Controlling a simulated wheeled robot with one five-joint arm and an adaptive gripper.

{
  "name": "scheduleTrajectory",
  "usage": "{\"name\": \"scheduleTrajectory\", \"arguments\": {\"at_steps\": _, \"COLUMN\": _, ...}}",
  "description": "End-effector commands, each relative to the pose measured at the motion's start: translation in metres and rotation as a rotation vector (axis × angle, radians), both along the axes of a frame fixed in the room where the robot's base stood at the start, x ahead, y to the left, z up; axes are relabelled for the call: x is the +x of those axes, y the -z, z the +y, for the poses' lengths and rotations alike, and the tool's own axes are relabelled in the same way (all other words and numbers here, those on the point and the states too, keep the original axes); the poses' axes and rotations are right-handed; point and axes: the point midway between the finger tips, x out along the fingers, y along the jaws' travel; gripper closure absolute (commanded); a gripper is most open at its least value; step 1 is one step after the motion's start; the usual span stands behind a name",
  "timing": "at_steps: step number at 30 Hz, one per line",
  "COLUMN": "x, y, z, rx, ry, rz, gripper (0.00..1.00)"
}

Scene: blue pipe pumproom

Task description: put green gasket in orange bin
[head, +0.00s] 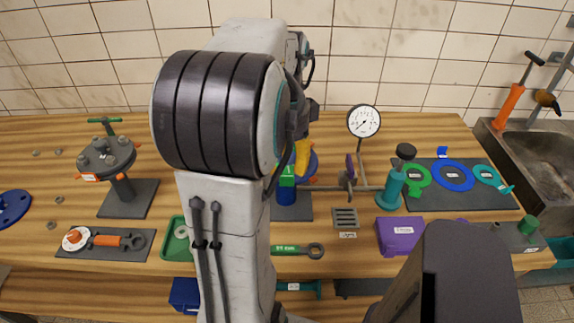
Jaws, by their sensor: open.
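The green gasket (417,178) is a flat green ring with a label. It lies on a dark mat at the right of the bench, left of a blue ring and a teal ring. I see no orange bin in this view. My white arm with its large dark joint stands in the foreground and covers the middle left of the bench. The fingers of my gripper do not show; the far end of the arm is mostly hidden behind the joint.
A teal bottle-shaped tool (391,190) and a dial gauge (363,121) stand left of the gasket. A purple box (401,233) is at the front edge. A flanged fixture (106,156) stands at left. A sink (540,150) is far right. Bare wood shows behind the mat.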

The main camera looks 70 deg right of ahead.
Motion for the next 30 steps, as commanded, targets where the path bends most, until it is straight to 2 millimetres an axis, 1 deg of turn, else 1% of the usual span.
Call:
{"name": "scheduleTrajectory", "arguments": {"at_steps": 5, "x": -0.001, "y": 0.015, "z": -0.001, "rx": 0.004, "ry": -0.001, "rz": 0.0, "gripper": 0.58}}
{"name": "scheduleTrajectory", "arguments": {"at_steps": 12, "x": -0.002, "y": 0.044, "z": -0.004, "rx": 0.002, "ry": -0.003, "rz": 0.001, "gripper": 0.58}}
{"name": "scheduleTrajectory", "arguments": {"at_steps": 15, "x": -0.002, "y": 0.051, "z": -0.004, "rx": 0.001, "ry": -0.003, "rz": 0.0, "gripper": 0.58}}
{"name": "scheduleTrajectory", "arguments": {"at_steps": 19, "x": -0.001, "y": 0.055, "z": -0.004, "rx": 0.0, "ry": -0.003, "rz": 0.0, "gripper": 0.58}}
{"name": "scheduleTrajectory", "arguments": {"at_steps": 25, "x": -0.001, "y": 0.055, "z": -0.004, "rx": -0.001, "ry": -0.003, "rz": 0.0, "gripper": 0.58}}
{"name": "scheduleTrajectory", "arguments": {"at_steps": 26, "x": -0.001, "y": 0.055, "z": -0.004, "rx": -0.001, "ry": -0.003, "rz": 0.0, "gripper": 0.54}}
{"name": "scheduleTrajectory", "arguments": {"at_steps": 30, "x": -0.001, "y": 0.055, "z": -0.004, "rx": -0.001, "ry": -0.003, "rz": 0.0, "gripper": 0.67}}
